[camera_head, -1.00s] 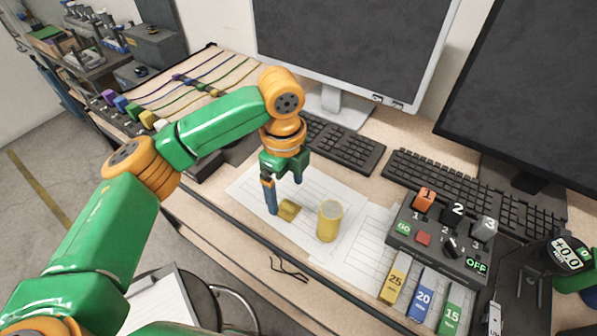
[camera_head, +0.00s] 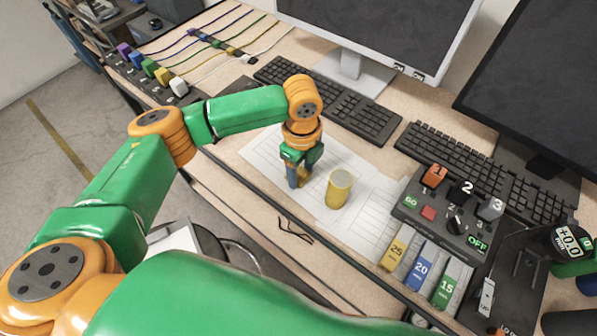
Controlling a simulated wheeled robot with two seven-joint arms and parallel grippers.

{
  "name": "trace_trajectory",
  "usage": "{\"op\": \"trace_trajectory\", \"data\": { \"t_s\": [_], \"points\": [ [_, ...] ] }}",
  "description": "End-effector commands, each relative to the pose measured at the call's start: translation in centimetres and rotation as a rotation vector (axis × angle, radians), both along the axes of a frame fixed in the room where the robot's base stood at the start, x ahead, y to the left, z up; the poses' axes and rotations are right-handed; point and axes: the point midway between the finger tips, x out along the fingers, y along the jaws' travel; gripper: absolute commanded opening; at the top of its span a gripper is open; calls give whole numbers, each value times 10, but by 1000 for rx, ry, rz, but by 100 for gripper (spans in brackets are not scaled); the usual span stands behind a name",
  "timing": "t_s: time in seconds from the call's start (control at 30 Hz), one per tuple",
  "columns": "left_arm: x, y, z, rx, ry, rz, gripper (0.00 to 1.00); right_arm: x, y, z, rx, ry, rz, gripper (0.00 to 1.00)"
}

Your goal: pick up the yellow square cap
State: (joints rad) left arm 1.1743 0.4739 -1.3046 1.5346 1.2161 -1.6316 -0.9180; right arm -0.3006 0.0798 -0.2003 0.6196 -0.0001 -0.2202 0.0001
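The yellow square cap (camera_head: 304,174) shows as a small patch between the fingers of my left gripper (camera_head: 303,172). The gripper points down at the white paper sheet (camera_head: 262,155), and its blue fingers are close together on either side of the cap. The fingers hide most of the cap. I cannot tell whether the cap still touches the paper. A yellow cylinder (camera_head: 339,189) stands upright just right of the gripper, apart from it. I do not make out my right gripper.
A control box (camera_head: 447,215) with numbered switches and labelled blocks stands to the right, beside a gauge (camera_head: 570,242). Keyboards (camera_head: 340,105) and monitors are behind. Coloured cables lie at the back left. A dark wire (camera_head: 295,231) lies near the front table edge.

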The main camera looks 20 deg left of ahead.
Motion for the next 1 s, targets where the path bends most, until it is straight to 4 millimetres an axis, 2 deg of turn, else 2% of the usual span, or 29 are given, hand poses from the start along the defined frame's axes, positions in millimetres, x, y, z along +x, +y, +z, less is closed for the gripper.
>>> {"op": "trace_trajectory", "data": {
  "t_s": [0.03, 0.13, 0.43, 0.6, 0.83, 1.0],
  "points": [
    [0, 0, 0, 0, 0, 0, 32, 0, 0, 0, 0, 0, 0, 50],
    [0, 0, 0, 0, 0, 0, 6, 0, 0, 0, 0, -1, 0, 50],
    [1, 0, 4, -2, -2, 1, 5, 1, 0, -3, 0, -2, 0, 50],
    [2, -1, 27, -3, -6, 1, 5, 1, 0, -16, -1, -2, 0, 50],
    [-49, 0, 89, -2, -9, -5, 5, 1, 0, -20, -1, -2, 0, 50],
    [-100, 2, 114, 2, -9, -6, 5, 1, 0, -22, -1, -2, 0, 50]
  ]
}}
